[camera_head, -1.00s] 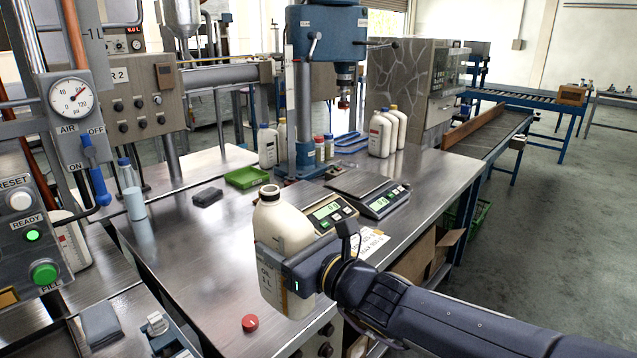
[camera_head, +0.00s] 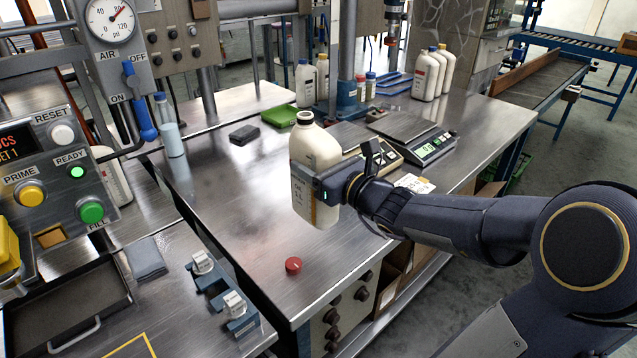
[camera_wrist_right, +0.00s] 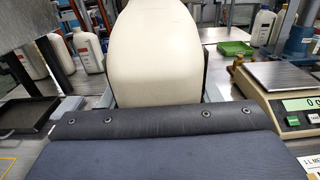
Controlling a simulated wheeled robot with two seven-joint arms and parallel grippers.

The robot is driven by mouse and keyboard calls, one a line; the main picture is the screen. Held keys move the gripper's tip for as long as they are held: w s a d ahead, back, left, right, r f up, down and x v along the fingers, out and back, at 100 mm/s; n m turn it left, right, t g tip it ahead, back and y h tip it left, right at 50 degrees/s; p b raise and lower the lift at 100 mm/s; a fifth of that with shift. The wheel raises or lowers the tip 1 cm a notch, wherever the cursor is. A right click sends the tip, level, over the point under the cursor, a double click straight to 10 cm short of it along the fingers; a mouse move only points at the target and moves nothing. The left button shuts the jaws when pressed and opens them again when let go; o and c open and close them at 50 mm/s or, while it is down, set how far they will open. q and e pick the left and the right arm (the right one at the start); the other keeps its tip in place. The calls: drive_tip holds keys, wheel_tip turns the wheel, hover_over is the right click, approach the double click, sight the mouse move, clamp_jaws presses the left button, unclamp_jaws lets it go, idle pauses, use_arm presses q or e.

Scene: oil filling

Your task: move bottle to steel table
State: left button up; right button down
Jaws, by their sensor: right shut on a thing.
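In the head view the bottle is in front of the scales, over the steel table (camera_head: 235,215). Whether its base touches the table is hard to tell. The right wrist view shows the bottle (camera_wrist_right: 157,50) close up, with the gripper body across the front and the fingertips hidden. A red cap (camera_head: 293,265) lies on the table near its front edge. My left gripper is not in view.
Two digital scales stand behind the bottle, the right one (camera_head: 432,148) clear to see. Several capped bottles (camera_head: 425,75) stand at the back. A filling panel (camera_head: 60,170) and clamp fixture (camera_head: 225,290) are at front left.

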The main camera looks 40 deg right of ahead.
drive_tip(key=w+d+f+b, duration=0.1)
drive_tip(key=w+d+f, duration=0.1)
drive_tip(key=f, duration=0.2)
drive_tip(key=w+d+f, duration=0.1)
drive_tip(key=w+f, duration=0.1)
drive_tip(key=f, duration=0.3)
drive_tip(key=shift+w+d+b, duration=0.25)
drive_tip(key=shift+d+b, duration=0.1)
drive_tip(key=shift+f, duration=0.15)
drive_tip(key=shift+f, duration=0.15)
drive_tip(key=shift+c, duration=2.4)
unclamp_jaws()
